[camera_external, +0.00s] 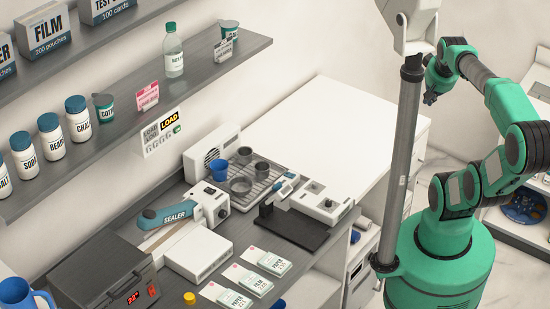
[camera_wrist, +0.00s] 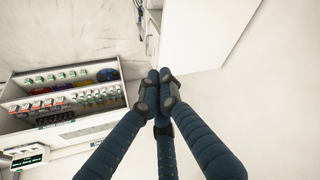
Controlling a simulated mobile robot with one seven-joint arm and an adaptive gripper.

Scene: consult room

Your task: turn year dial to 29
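I cannot make out a year marking or the number 29 on any dial. A small dark knob (camera_external: 222,213) sits on the end of the white and blue sealer (camera_external: 165,216). Another small dark knob (camera_external: 329,203) sits on a white device (camera_external: 312,198) right of the wire rack. My gripper (camera_external: 430,98) is raised at the upper right, past the grey pole and well away from the bench devices. In the wrist view my gripper (camera_wrist: 159,76) has its dark fingers drawn together at the tips, with nothing seen between them.
A wire rack (camera_external: 262,188) holds a blue cup and dark cups. Paper packs (camera_external: 255,283) and a dark box with a red display (camera_external: 108,275) are on the bench. Shelves (camera_external: 120,130) hold jars above. The white surface (camera_external: 330,125) behind is clear. A stocked shelf unit (camera_wrist: 65,95) shows at left.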

